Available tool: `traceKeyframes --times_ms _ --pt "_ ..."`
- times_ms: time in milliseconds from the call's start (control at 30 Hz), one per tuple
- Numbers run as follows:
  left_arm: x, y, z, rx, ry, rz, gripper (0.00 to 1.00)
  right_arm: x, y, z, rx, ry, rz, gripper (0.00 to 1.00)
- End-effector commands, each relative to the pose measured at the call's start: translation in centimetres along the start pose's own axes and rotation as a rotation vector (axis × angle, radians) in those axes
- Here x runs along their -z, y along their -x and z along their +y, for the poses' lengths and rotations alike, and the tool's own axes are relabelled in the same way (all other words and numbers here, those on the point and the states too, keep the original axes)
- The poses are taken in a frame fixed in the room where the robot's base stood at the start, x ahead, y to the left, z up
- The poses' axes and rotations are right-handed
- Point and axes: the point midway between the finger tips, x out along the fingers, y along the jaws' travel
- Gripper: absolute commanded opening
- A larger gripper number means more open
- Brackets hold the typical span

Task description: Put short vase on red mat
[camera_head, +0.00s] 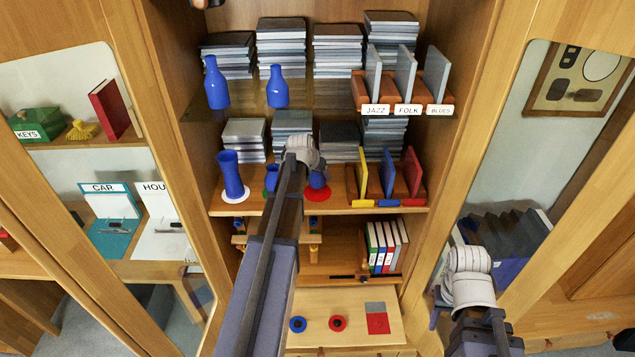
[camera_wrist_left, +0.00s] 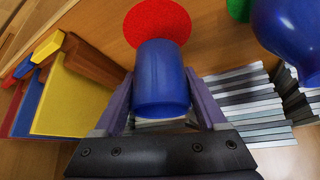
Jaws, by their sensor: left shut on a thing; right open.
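The short blue vase (camera_wrist_left: 161,80) is between the fingers of my left gripper (camera_wrist_left: 160,88), which is shut on it. In the head view the vase (camera_head: 317,179) shows beside my left wrist, at the red mat (camera_head: 317,194) on the middle shelf. In the left wrist view the round red mat (camera_wrist_left: 157,20) lies just beyond the vase's far end, partly covered by it. I cannot tell whether the vase touches the mat. My left arm hides part of the shelf. My right gripper (camera_head: 470,264) is open, low at the right, away from the shelf.
A tall blue vase (camera_head: 231,172) stands on a white mat (camera_head: 233,196). Another blue vase (camera_head: 271,178) is by a green mat, partly hidden by my arm. Yellow, blue and red dividers (camera_head: 388,172) stand close right of the red mat. Disc stacks (camera_head: 292,130) are behind.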

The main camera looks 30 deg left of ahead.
Motion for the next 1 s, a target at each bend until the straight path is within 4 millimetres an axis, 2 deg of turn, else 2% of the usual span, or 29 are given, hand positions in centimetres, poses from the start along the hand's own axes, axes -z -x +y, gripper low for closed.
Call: traceKeyframes --times_ms 100,233,667,700,900,1000 --pt "-1.1 -1.8 0.0 0.0 0.0 0.0 0.06 0.1 -2.1 -0.2 0.0 -0.001 0.001 0.5" --pt "-1.9 -3.1 0.0 0.0 0.0 0.0 0.06 0.2 -3.6 -0.3 0.0 0.0 0.001 0.5" --pt "-2.0 -3.3 0.0 0.0 0.0 0.0 0.06 0.2 -3.9 -0.3 -0.001 0.002 0.001 0.5" --pt "-2.1 -3.3 0.0 0.0 0.0 0.0 0.75 0.2 -3.9 -0.3 -0.001 0.002 0.001 0.5" --pt "-2.0 -3.2 0.0 0.0 0.0 0.0 0.97 0.2 -3.8 -0.3 -0.001 0.002 0.001 0.5" --pt "-2.0 -3.2 0.0 0.0 0.0 0.0 1.0 0.2 -3.8 -0.3 -0.001 0.002 0.001 0.5"
